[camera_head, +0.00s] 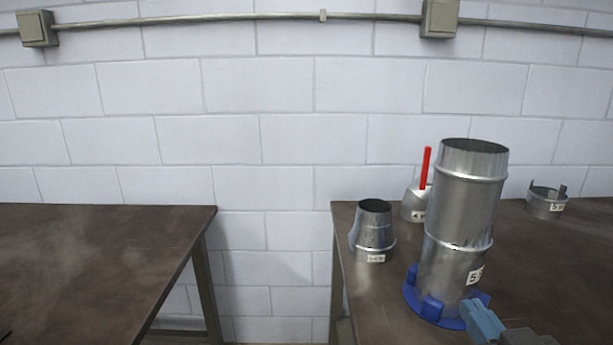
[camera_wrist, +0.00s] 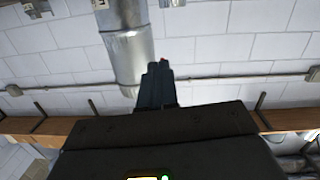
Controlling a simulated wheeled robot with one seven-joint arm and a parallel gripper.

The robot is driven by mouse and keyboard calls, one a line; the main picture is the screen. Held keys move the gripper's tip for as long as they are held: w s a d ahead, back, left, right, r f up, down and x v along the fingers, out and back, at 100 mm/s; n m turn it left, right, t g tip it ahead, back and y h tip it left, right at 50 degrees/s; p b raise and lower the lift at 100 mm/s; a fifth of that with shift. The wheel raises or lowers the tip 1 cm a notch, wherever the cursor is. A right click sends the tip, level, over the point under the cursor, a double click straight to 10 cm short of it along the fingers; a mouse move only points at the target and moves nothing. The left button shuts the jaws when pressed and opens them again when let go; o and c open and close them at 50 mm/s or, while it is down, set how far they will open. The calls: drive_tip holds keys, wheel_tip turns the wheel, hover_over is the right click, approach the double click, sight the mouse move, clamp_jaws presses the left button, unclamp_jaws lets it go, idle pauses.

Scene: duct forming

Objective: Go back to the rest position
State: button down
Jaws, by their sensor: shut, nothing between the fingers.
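My gripper (camera_wrist: 159,66) shows in the wrist view as two dark fingers side by side, shut with nothing between them. The tall metal duct (camera_head: 463,215) stands upright on a blue base (camera_head: 430,307) on the right table in the head view. A metal duct (camera_wrist: 130,56) also shows in the wrist view, just left of the fingers in the picture. I cannot tell the distance between them. A light blue and grey part at the lower right of the head view overlaps the front of the base.
On the right table (camera_head: 560,270) are a tapered duct piece (camera_head: 374,232), another piece (camera_head: 412,203) by a red rod (camera_head: 425,168), and a short ring (camera_head: 545,203). A gap separates the tables. A block wall stands behind.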

drive_tip(key=s+f, duration=0.7)
drive_tip(key=s, duration=0.1)
drive_tip(key=s+f+g, duration=0.2)
drive_tip(key=s+f, duration=0.1)
drive_tip(key=s, duration=2.2)
drive_tip(key=shift+s+m+y, duration=0.25)
drive_tip(key=shift+m+y, duration=0.05)
